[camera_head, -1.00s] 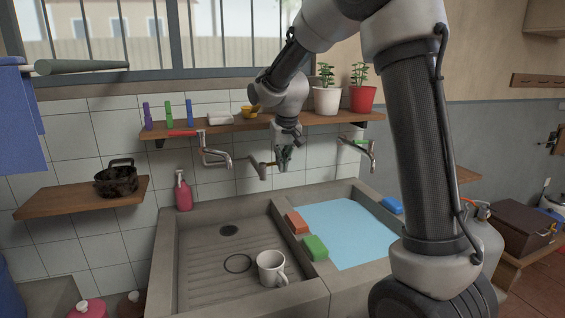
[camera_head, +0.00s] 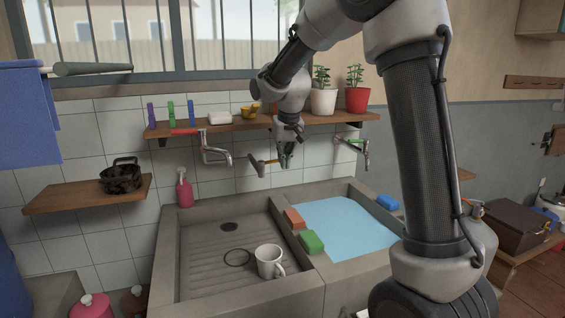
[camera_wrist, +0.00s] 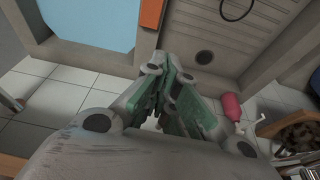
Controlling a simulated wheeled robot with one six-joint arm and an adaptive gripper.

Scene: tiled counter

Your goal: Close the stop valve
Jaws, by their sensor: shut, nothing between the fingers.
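A small wall fitting, which looks like the stop valve (camera_head: 257,167), sits low on the tiled wall between the two taps. It has a metal body and a brownish handle pointing right. My gripper (camera_head: 285,162) is just right of that handle, at the wall below the shelf. I cannot tell whether they touch. In the wrist view my gripper (camera_wrist: 168,100) has its green-padded fingers closed together and empty. The valve cannot be made out there.
A red-handled tap (camera_head: 215,150) is to the left and a green-handled tap (camera_head: 362,150) to the right. A shelf (camera_head: 235,125) with plant pots runs above. Below is the stone sink (camera_head: 190,270) with a mug (camera_head: 269,261), sponges and blue water.

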